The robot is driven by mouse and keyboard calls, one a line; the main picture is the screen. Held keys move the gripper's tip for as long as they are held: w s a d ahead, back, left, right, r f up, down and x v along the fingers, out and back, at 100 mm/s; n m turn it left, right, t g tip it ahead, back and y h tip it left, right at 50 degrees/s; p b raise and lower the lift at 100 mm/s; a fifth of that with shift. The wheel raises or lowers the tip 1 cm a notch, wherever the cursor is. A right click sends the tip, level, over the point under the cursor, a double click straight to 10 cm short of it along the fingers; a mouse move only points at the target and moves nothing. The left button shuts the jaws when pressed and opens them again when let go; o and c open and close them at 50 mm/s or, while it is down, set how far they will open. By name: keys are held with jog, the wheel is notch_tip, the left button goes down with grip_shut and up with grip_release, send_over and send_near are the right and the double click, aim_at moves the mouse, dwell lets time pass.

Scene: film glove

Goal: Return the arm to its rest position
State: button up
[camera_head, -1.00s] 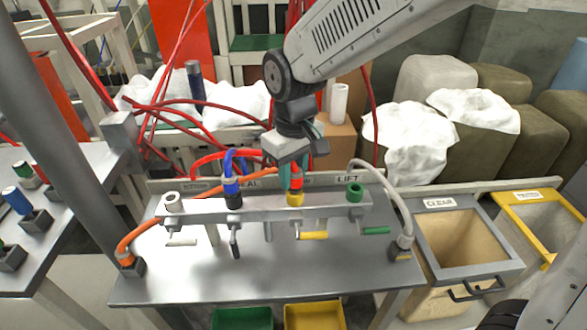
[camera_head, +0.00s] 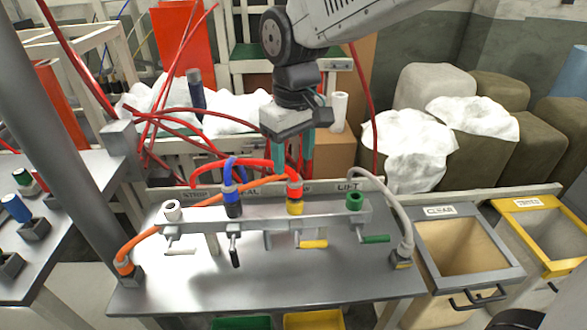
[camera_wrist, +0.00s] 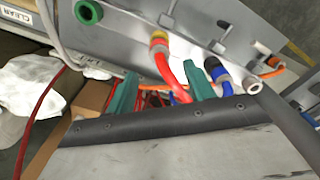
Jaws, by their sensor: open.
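My gripper (camera_head: 292,152) hangs above and behind the valve rail (camera_head: 265,218) in the head view. Its two green fingers are apart with nothing between them. The fingers (camera_wrist: 162,98) also show open in the wrist view, with a red hose and the rail beyond them. A red hose with a red and yellow connector (camera_head: 295,198) stands on the rail below the gripper. A blue hose with a blue connector (camera_head: 233,198) stands left of it. The gripper appears apart from both.
A white fitting (camera_head: 172,211) and a green fitting (camera_head: 355,202) are on the rail. A grey hose (camera_head: 398,205) and an orange hose (camera_head: 140,243) rise from the bench (camera_head: 200,290). A CLEAR bin (camera_head: 470,270) and a yellow bin (camera_head: 553,265) stand at right. Red hoses hang behind.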

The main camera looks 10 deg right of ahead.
jog(key=shift+r, duration=0.35)
jog(key=s+d+r+m+t, duration=0.1)
jog(key=s+d+m, duration=0.6)
jog(key=s+d, duration=1.3)
jog(key=shift+d, duration=0.5)
